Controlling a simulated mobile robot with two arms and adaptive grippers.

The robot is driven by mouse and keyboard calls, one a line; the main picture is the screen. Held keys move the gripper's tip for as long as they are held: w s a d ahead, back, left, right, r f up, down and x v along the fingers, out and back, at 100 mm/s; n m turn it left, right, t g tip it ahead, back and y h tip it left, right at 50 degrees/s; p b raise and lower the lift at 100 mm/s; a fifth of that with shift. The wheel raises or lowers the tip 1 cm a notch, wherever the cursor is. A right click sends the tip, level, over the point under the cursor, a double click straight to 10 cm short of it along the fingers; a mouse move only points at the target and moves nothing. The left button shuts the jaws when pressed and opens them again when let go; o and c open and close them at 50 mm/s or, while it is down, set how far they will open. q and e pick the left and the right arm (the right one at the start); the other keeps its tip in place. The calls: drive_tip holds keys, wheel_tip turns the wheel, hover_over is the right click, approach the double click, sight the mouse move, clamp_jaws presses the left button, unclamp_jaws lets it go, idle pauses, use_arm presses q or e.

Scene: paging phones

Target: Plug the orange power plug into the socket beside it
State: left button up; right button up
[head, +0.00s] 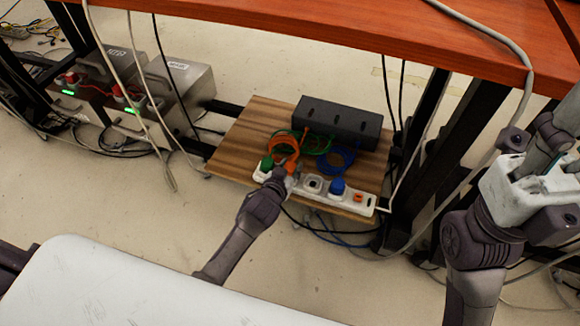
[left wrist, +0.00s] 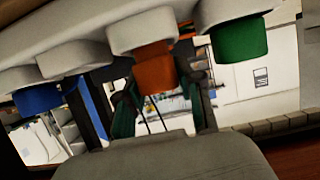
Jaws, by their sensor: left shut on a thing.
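The white power strip (head: 362,206) lies along the front of a wooden board. My left gripper (head: 284,179) is over its left part, between the green plug (head: 266,164) and a round socket (head: 313,184). In the left wrist view the orange plug (left wrist: 153,74) is between the fingers, shut on it, just under the white strip (left wrist: 140,28). I cannot tell whether its pins are in a socket. In the head view the gripper hides the plug; its orange cable (head: 285,143) loops behind. My right gripper (head: 545,150) is at the right edge, its jaw state unclear.
A blue plug (head: 337,186) sits right of the round socket. A black box (head: 338,122) with green and blue cables stands behind on the board (head: 238,140). A red-brown tabletop (head: 330,32) overhangs. Black frame legs and hanging cables flank the board. Metal boxes (head: 180,85) stand left.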

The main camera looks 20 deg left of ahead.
use_arm(q)
drive_tip(key=shift+f, duration=0.3)
drive_tip(key=o, duration=1.2)
drive_tip(key=shift+o, duration=0.2)
drive_tip(key=shift+s, duration=0.1)
drive_tip(key=v, duration=1.1)
drive_tip(key=shift+s+r, duration=0.15)
drive_tip(key=shift+s, duration=0.25)
